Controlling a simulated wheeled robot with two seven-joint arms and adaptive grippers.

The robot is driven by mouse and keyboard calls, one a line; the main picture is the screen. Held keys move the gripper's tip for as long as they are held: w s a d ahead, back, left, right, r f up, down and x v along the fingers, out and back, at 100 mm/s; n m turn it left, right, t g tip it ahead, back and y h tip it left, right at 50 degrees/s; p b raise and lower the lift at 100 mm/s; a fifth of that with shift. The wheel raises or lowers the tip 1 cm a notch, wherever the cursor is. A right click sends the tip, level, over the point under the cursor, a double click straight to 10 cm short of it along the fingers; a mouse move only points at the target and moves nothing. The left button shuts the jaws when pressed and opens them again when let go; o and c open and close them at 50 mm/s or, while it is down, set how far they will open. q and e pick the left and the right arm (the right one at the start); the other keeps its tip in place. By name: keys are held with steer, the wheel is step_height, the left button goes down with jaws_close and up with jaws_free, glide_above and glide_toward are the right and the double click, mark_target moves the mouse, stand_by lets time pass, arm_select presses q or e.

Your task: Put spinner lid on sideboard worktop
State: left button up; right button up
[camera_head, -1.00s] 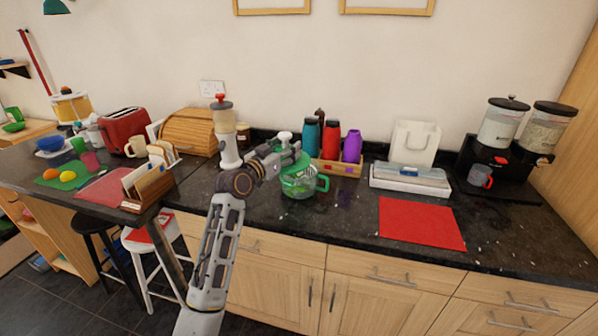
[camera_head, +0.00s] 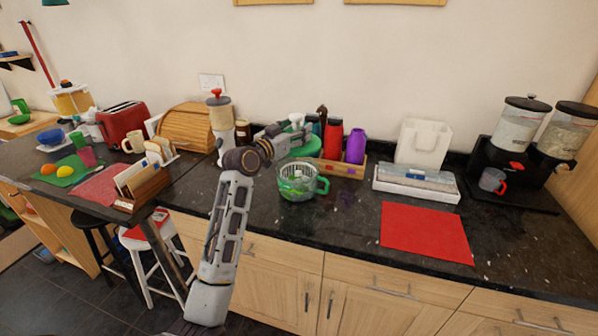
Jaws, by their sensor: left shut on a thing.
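My left gripper (camera_head: 300,130) is shut on the green spinner lid (camera_head: 306,148) with its pale knob. It holds the lid up behind the spinner bowl (camera_head: 298,190), over the back of the dark worktop (camera_head: 345,215). The gripper partly covers the lid, and the lid hides part of the bottles behind it. The clear spinner bowl has a green handle, stands uncovered, and shows a pale basket and greens inside. My right gripper is not in view.
A wooden caddy (camera_head: 341,170) with red and purple bottles stands right of the lid. A red mat (camera_head: 425,232) lies right of the bowl. The worktop between bowl and mat is clear.

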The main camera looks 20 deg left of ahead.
arm_select(q)
steer(key=shift+s+a+r, duration=0.1)
steer(key=shift+s+r, duration=0.05)
steer(key=shift+s, duration=0.1)
steer(key=shift+w+f, duration=0.1)
steer(key=shift+f, duration=0.25)
step_height(320, 180, down, 4)
steer(key=shift+r, duration=0.15)
steer(key=shift+f, duration=0.75)
step_height(320, 180, down, 4)
steer(key=o, duration=0.8)
steer(key=shift+f, duration=0.1)
steer(key=o, duration=0.4)
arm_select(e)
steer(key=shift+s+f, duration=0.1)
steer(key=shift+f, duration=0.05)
